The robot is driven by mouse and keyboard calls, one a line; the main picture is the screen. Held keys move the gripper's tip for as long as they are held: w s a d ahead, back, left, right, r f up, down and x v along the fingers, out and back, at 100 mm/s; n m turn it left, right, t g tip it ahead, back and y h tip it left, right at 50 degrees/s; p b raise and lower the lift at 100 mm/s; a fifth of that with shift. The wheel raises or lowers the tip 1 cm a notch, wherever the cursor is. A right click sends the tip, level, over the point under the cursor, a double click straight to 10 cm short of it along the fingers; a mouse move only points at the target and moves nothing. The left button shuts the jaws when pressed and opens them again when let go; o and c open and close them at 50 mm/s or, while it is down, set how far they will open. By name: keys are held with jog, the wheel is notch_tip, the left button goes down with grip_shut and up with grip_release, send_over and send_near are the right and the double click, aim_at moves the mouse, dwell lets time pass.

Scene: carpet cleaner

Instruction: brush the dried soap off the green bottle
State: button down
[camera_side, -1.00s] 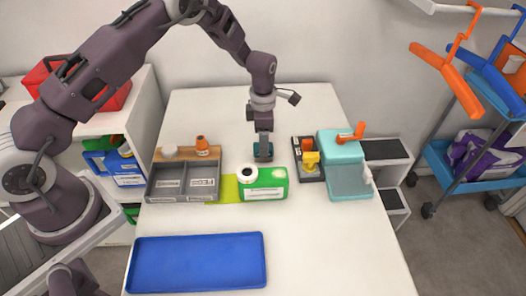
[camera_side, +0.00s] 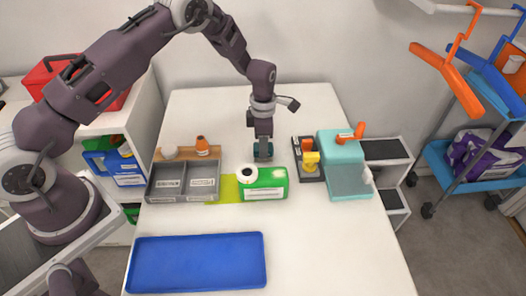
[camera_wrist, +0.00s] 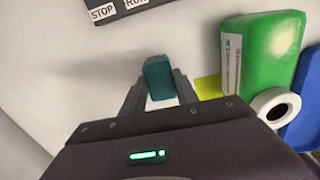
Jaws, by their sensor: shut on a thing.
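The green bottle (camera_side: 265,184) lies on its side at the middle of the table, partly over a lime-green mat (camera_side: 228,188). Its label, its round white neck piece with a dark opening and a pale whitish patch on its side show in the wrist view (camera_wrist: 270,45). My gripper (camera_side: 263,143) points down just behind the bottle and is shut on a teal block-shaped thing, probably the brush (camera_wrist: 158,78). The brush is apart from the bottle in the wrist view. Any bristles are hidden.
A grey divided tray (camera_side: 183,198) stands left of the bottle, with a small orange-capped bottle (camera_side: 202,147) behind it. A blue tray (camera_side: 196,263) lies in front. The front right table is clear.

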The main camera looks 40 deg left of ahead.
jog(key=shift+r, duration=3)
